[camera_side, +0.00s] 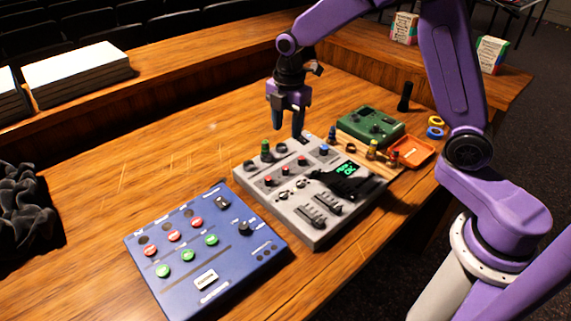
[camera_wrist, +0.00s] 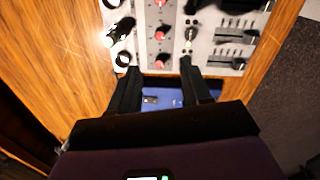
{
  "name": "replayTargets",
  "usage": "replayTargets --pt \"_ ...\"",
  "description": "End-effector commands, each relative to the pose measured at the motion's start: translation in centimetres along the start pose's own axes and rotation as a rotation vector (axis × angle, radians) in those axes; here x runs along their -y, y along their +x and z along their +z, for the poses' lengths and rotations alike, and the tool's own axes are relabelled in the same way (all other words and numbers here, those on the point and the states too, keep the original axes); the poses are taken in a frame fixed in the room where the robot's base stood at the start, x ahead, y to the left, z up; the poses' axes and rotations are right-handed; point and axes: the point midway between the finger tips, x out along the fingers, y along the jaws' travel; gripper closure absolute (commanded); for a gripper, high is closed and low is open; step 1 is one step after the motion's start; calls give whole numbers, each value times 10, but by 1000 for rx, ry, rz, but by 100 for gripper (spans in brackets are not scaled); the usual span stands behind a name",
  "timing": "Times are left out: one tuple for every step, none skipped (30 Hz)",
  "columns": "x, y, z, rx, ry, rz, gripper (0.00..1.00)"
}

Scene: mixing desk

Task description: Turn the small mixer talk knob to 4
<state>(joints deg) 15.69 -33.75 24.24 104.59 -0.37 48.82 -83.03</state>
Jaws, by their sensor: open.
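The grey mixer (camera_side: 270,203) lies mid-table with red, green, blue, black and silver knobs, sliders and a lit green display (camera_side: 347,168). The wrist view shows part of this mixer (camera_wrist: 138,45), with red knobs (camera_wrist: 158,34) in a row and dark knobs (camera_wrist: 123,60) to their left. A smaller green box (camera_side: 371,126) with dark knobs stands behind it. I cannot read which knob is the talk knob or its setting. My gripper (camera_side: 287,130) is open, pointing down above the mixer's far edge, with nothing between its fingers. Its fingers also show in the wrist view (camera_wrist: 161,66).
A blue button box (camera_side: 205,292) lies in front left. Dark cloth (camera_side: 22,210) lies at far left. The left tabletop is mostly clear.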

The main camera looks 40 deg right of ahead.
Motion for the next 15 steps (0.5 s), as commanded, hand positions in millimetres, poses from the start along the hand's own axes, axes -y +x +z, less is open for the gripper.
replayTargets --pt "1 12 0 1 1 -6 52" --pt "1 17 1 1 1 -5 52" --pt "2 25 1 1 2 -7 52" --pt "1 30 1 1 2 -5 52" --pt "1 36 1 1 2 -6 52" --pt "1 43 0 1 2 -5 52" --pt "2 49 0 1 1 -5 52" --pt "2 55 0 1 1 -6 52" --pt "1 62 0 1 1 -5 52" --pt "2 68 0 1 1 -6 52" --pt "2 74 0 1 1 -5 52" --pt "2 81 0 1 1 -5 52" --pt "2 86 0 1 1 -5 52" --pt "1 91 0 1 2 -5 52" --pt "1 98 0 1 2 -4 52"
